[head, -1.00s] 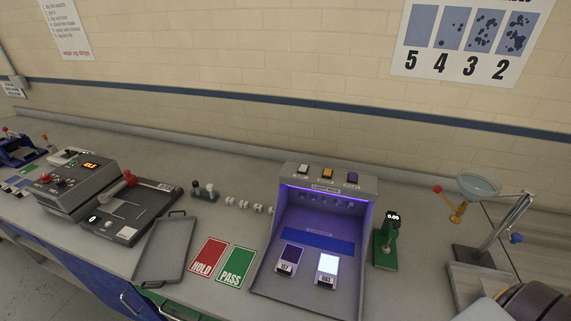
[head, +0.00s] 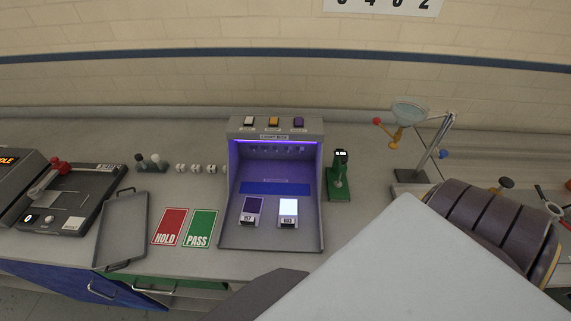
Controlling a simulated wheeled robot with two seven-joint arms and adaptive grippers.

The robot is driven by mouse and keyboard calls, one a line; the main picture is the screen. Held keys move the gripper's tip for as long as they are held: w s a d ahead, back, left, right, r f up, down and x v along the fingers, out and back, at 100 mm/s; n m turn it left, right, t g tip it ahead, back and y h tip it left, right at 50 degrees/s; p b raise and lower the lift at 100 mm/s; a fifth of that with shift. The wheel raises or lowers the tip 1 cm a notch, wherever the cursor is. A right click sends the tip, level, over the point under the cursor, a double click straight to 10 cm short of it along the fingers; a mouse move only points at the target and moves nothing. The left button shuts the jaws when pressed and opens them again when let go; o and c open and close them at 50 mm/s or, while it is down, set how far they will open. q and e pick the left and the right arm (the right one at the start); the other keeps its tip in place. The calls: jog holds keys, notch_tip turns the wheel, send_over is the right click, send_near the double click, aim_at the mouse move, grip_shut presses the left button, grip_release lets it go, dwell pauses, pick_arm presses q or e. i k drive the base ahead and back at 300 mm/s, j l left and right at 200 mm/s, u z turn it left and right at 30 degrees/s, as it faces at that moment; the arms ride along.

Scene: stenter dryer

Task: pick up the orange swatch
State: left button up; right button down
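No swatch reads as orange in the head view. Two small swatches stand on labelled holders inside the light box (head: 229,222). The left swatch (head: 253,205) looks dark purple and the right swatch (head: 288,207) glows bluish white. Violet light fills the box, so I cannot tell their true colours. Neither of my grippers is in view. A large pale grey part, which seems to be my own arm, covers the bottom centre and right.
A red HOLD card (head: 170,227) and a green PASS card (head: 201,228) lie left of the box. Further left is an empty grey tray (head: 123,222). A green gauge (head: 340,178), a magnifier (head: 408,112) and a dark brown ribbed object (head: 490,225) are to the right.

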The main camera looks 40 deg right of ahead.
aim_at(288, 208)
jog(key=z, duration=1.25)
jog(key=k+l+u, duration=0.2)
jog(key=l, duration=0.2)
jog(key=k+l+u, duration=0.25)
jog(key=l, duration=0.15)
jog(key=k+l+u, duration=0.2)
jog(key=k+l, duration=0.05)
jog(key=l, duration=0.1)
